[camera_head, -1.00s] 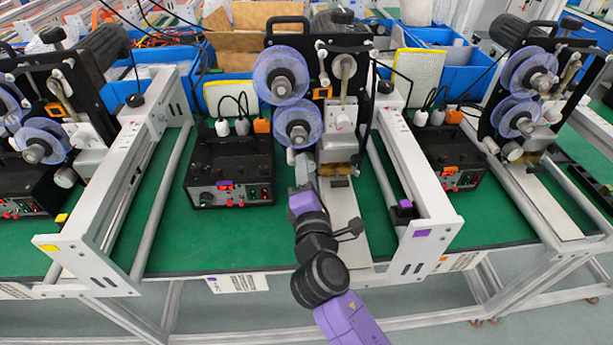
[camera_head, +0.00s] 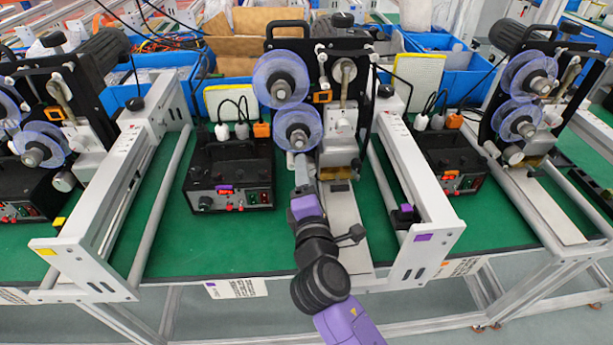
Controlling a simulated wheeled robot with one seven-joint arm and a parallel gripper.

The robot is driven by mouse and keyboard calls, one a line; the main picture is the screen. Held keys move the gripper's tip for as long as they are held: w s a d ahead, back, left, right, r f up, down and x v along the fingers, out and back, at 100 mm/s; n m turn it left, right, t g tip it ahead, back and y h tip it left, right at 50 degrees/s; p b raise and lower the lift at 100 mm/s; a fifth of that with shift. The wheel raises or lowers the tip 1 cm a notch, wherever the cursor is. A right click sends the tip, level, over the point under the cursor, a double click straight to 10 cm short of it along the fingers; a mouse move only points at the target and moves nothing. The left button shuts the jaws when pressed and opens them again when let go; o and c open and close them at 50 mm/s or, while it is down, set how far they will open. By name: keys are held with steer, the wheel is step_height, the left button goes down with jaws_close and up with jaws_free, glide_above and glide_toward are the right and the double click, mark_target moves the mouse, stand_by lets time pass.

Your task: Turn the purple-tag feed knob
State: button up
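A black control box (camera_head: 230,172) with a purple tag (camera_head: 225,188) stands on the green bench, left of centre. A dark round knob (camera_head: 205,203) sits at the left of its front panel, with small red and green controls to the right. A purple tag (camera_head: 423,238) also marks the end plate of the grey rail frame, right of centre. I cannot tell for certain which is the feed knob. My gripper (camera_head: 302,168) points away from me, right of the box and apart from its knob, in front of the lower blue reel. Its fingers are too small to read.
The coder with two blue reels (camera_head: 298,127) stands behind my gripper. A purple-and-black block (camera_head: 404,213) juts from the right rail frame. An orange-tag box (camera_head: 450,172) stands further right, and a yellow-tag frame (camera_head: 85,258) at left. Bare green bench (camera_head: 215,240) lies before the purple-tag box.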

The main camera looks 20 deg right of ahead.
steer(key=v, duration=0.7)
steer(key=shift+s+b, duration=0.35)
steer(key=shift+b, duration=0.1)
steer(key=shift+a, duration=0.1)
stand_by(0.5)
